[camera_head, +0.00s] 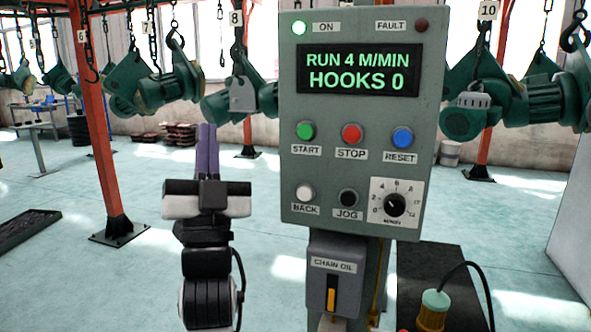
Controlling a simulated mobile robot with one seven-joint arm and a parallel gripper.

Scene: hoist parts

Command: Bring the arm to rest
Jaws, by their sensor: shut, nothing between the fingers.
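My gripper (207,128) points up at the left of the control panel, its two purple fingers together and empty. It is apart from the panel, with open floor behind it. The grey control panel (291,120) stands at the centre right. Its screen (360,70) reads "RUN 4 M/MIN HOOKS 0". Start, stop, reset, back and jog buttons and a speed dial (395,204) sit below the screen.
Green hoist parts (180,80) hang on chains behind. A chain oil box (335,285) with a yellow lever sits under the panel. A green-topped container (434,305) with a black cable is at the lower right. A red post (100,130) stands at left.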

